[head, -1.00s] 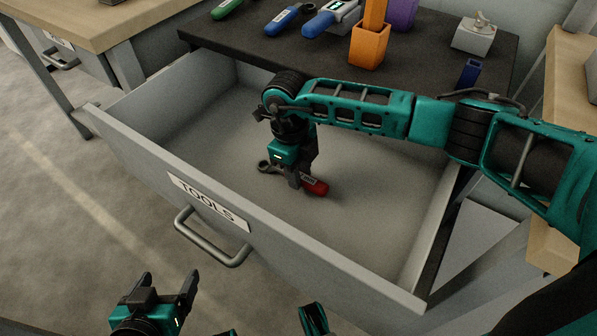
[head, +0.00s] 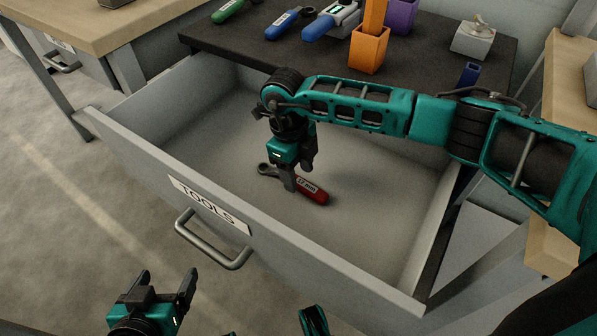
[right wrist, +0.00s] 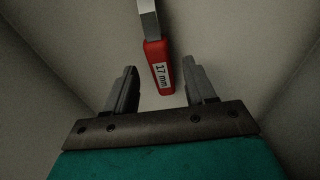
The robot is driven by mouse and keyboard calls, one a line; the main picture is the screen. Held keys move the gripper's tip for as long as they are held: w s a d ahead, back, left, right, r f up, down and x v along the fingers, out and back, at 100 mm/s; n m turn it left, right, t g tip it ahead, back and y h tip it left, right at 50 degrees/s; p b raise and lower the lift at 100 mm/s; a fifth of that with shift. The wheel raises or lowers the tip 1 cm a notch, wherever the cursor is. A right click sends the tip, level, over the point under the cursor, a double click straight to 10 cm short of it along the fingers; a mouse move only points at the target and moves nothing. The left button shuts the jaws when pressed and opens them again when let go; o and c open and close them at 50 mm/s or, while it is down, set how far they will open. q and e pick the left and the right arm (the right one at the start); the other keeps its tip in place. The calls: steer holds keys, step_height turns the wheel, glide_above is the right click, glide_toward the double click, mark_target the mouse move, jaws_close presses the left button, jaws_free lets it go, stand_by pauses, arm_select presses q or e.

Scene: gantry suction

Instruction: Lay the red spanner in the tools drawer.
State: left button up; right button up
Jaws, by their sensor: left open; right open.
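The red spanner (head: 312,193), labelled 17 mm, lies on the floor of the open tools drawer (head: 380,215). Its ring end points to the left in the head view. My right gripper (head: 299,180) is inside the drawer, just above the spanner, open and empty. In the right wrist view the spanner's red handle (right wrist: 159,68) shows between and beyond the two spread fingertips (right wrist: 160,82). My left gripper (head: 163,278) is open and empty, in front of the drawer at the lower left, near the drawer handle (head: 210,243).
The dark bench top (head: 260,50) behind the drawer holds a green-handled tool (head: 228,10), blue-handled tools (head: 318,27), an orange holder (head: 368,50), a purple holder (head: 402,14), a blue holder (head: 468,74) and a grey block (head: 472,40). The rest of the drawer floor is clear.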

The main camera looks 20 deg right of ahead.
step_height(320, 180, up, 11)
steer(key=w+p, duration=0.1)
steer(key=p, duration=0.1)
steer(key=shift+a, duration=0.45)
steer(key=shift+w, duration=0.1)
